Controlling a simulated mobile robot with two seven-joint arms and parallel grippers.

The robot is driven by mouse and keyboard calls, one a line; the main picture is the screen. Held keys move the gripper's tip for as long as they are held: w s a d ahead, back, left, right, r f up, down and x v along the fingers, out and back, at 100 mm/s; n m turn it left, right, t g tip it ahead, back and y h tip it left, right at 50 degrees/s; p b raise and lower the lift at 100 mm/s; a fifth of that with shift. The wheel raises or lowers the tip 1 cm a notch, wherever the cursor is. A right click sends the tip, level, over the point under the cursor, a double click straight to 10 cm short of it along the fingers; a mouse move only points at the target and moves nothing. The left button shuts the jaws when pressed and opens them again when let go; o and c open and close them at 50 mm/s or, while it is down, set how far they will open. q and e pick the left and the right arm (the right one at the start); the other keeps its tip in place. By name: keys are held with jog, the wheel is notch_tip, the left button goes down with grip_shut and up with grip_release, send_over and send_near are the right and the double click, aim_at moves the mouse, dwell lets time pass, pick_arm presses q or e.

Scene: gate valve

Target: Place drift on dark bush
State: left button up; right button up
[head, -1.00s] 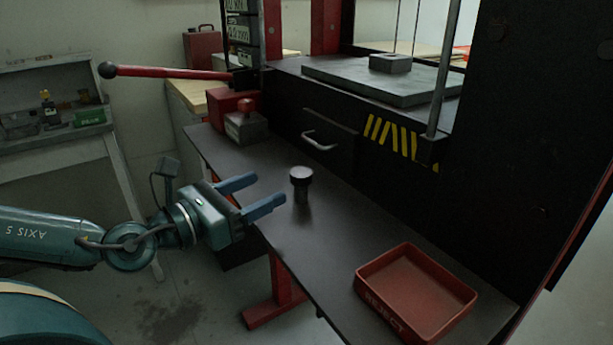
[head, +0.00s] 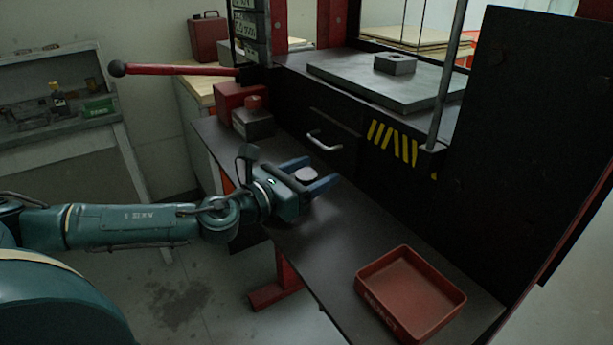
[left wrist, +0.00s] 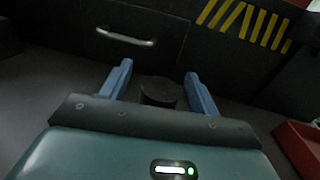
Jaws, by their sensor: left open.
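The drift (head: 306,175), a dark peg with a wide round head, stands upright on the black bench. My left gripper (head: 323,169) is open, with one blue finger on each side of the drift. In the left wrist view the drift (left wrist: 158,92) shows between the two fingers of the gripper (left wrist: 158,70), with a gap on both sides. Its lower part is hidden. A small grey block (head: 395,63) sits on the press plate; I cannot tell whether it holds the dark bush. My right gripper is not in view.
A red reject tray (head: 411,290) stands at the bench's front right. A drawer handle (head: 324,141) is behind the drift. A red lever (head: 180,70) sticks out left. The bench middle is clear.

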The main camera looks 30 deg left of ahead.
pick_arm(q)
jog(key=shift+w+d, duration=0.15)
jog(key=shift+w, duration=0.1)
jog(key=c, duration=1.3)
grip_shut()
jog(key=shift+r, duration=0.15)
